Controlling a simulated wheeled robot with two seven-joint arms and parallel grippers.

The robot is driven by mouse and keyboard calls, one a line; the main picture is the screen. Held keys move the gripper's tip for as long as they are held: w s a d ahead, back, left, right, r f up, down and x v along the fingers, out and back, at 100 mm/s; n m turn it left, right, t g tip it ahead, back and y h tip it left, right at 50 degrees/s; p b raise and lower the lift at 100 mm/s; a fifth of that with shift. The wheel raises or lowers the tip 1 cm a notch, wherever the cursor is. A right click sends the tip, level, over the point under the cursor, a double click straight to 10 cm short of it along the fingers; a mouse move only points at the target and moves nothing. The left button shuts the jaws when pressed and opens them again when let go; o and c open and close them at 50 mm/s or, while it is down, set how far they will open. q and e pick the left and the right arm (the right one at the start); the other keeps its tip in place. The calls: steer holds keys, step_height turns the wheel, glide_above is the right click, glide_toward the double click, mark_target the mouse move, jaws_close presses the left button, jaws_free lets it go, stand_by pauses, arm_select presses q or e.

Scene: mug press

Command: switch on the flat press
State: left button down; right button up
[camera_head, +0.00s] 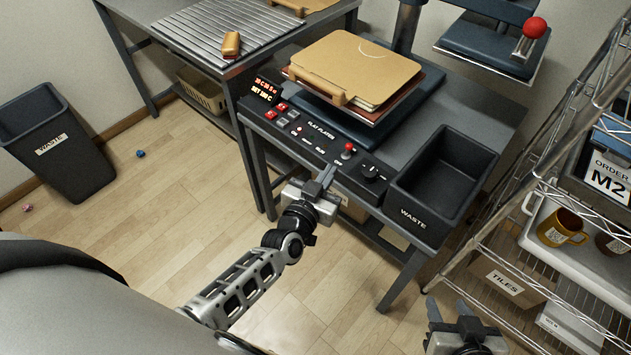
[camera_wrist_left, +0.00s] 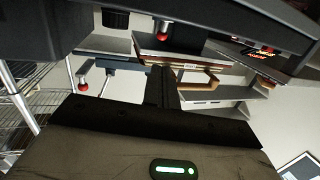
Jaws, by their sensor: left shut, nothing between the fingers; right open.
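The flat press has a dark control panel (camera_head: 318,142) labelled "FLAT PLATEN", with a lit red and yellow display (camera_head: 265,89). A red-tipped toggle lever (camera_head: 347,151) stands on the panel beside a black dial (camera_head: 371,174). My left gripper (camera_head: 326,176) is shut and empty, just in front of the panel's front edge and a little left of the lever. In the left wrist view its closed fingers (camera_wrist_left: 161,86) point towards the panel, with a red-tipped lever (camera_wrist_left: 163,35) above them. Contact with the panel cannot be told. My right gripper (camera_head: 446,308) is open and empty at the bottom right.
A tan board stack (camera_head: 355,68) lies on the press's lower plate. A black waste bin (camera_head: 437,185) sits on the table right of the dial. The red-balled handle (camera_head: 533,30) is on the upper plate.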

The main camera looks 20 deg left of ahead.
arm_select(q)
steer(key=s, duration=0.1)
steer(key=s+r, duration=0.1)
steer(key=s, duration=0.3)
steer(key=shift+s+a+r, duration=0.25)
steer(key=shift+r, duration=0.15)
